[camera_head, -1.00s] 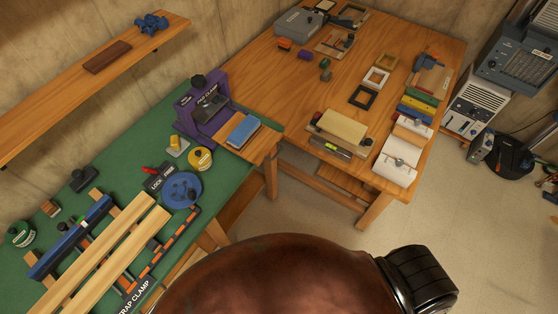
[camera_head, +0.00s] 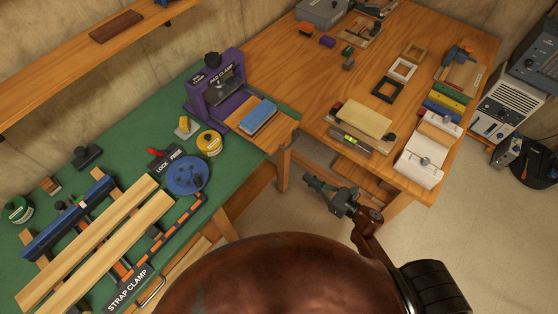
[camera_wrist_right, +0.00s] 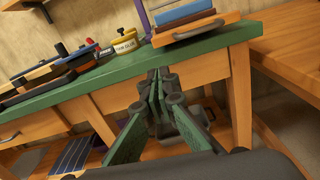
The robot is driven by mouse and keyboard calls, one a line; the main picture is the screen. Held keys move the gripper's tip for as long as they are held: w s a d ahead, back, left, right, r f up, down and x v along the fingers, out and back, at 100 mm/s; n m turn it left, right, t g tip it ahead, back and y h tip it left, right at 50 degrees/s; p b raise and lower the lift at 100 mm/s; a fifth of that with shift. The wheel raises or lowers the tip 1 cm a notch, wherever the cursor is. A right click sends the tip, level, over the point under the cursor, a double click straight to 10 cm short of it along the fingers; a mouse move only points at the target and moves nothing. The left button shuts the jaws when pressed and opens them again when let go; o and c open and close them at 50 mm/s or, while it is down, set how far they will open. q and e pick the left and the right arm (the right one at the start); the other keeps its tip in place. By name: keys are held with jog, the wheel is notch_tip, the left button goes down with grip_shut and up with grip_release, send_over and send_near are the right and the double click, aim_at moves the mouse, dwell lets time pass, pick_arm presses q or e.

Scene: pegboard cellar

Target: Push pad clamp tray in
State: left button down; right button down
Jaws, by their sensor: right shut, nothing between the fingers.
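The purple pad clamp (camera_head: 199,102) stands at the back right of the green bench. Its wooden tray (camera_head: 284,128) sticks out in front, with a blue pad (camera_head: 258,117) lying on it. The tray (camera_wrist_right: 210,31) also shows in the wrist view, at the upper right, with its front edge facing me. My right gripper (camera_head: 312,182) is shut and empty, in front of the bench and below the tray's level. In the wrist view its green fingers (camera_wrist_right: 155,82) are together, apart from the tray. My left gripper is not in view.
The green bench (camera_head: 128,150) has a strap clamp with boards, a blue disc (camera_head: 187,175) and a yellow glue tin (camera_head: 209,143). A wooden table (camera_head: 320,80) on the right carries frames and blocks. Open floor lies in front of it.

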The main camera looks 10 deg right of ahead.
jog(key=n, duration=0.1)
jog(key=p, duration=0.1)
send_near(272, 154)
jog(key=x, duration=0.5)
jog(key=shift+w+a, duration=0.2)
jog(key=shift+a, duration=0.1)
jog(key=shift+w+a+f, duration=0.1)
jog(key=shift+w+a, duration=0.25)
jog(key=shift+w, duration=0.1)
